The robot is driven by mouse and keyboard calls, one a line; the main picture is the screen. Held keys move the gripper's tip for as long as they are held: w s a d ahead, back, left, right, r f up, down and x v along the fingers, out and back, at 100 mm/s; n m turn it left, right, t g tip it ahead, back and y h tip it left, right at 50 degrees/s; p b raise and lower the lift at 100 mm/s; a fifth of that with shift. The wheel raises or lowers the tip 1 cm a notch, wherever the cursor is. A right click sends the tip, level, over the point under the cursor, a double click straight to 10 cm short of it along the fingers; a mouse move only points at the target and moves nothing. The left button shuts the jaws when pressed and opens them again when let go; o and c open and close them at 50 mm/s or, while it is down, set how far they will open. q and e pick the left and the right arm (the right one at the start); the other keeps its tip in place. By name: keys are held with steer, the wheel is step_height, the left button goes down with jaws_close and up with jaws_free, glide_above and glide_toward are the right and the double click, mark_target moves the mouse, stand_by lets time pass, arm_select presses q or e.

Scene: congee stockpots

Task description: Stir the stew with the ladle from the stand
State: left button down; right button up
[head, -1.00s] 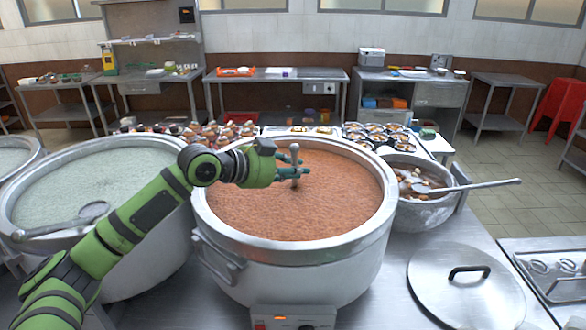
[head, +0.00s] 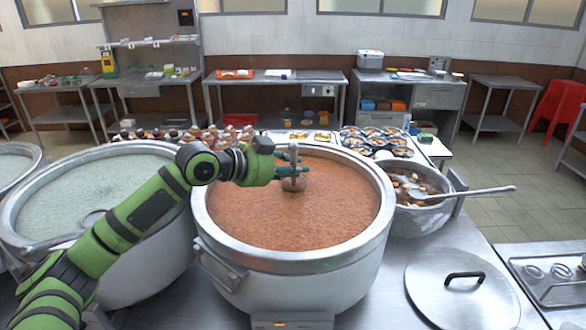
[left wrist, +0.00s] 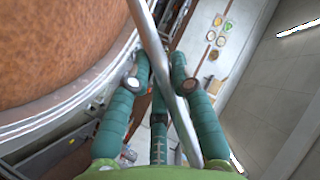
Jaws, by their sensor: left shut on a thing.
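The large steel stockpot (head: 300,262) in the middle holds reddish-brown stew (head: 285,215). My left gripper (head: 288,166) reaches over the stew from the left and is shut on the ladle. The ladle's bowl (head: 295,184) shows just below the fingers at the stew's surface; how deep it sits I cannot tell. In the left wrist view the metal ladle handle (left wrist: 160,55) runs between the green fingers (left wrist: 155,85), beside the stew (left wrist: 55,45) and pot rim. My right gripper is not in view.
A pot of pale congee (head: 95,185) stands at left with another ladle (head: 92,218) across it. At right are a smaller pot (head: 425,217) with a long-handled ladle, a steel lid (head: 462,292) and a tray (head: 548,268). Several small bowls (head: 375,138) stand behind.

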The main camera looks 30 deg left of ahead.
arm_select(q)
step_height(320, 180, up, 6)
steer(key=p, duration=0.4)
steer(key=shift+r+p, duration=0.15)
steer(key=shift+p, duration=0.25)
step_height(320, 180, up, 3)
steer(key=shift+r+p, duration=0.1)
steer(key=shift+p, duration=0.9)
steer(key=shift+r, duration=1.1)
steer(key=shift+b, duration=0.4)
steer(key=shift+f+t+b, duration=0.1)
steer(key=shift+t+b, duration=0.3)
steer(key=shift+b, duration=0.25)
steer(key=shift+m+t+b, duration=0.5)
steer(key=shift+m+b, duration=0.2)
steer(key=shift+b, duration=0.35)
steer(key=shift+r, duration=0.2)
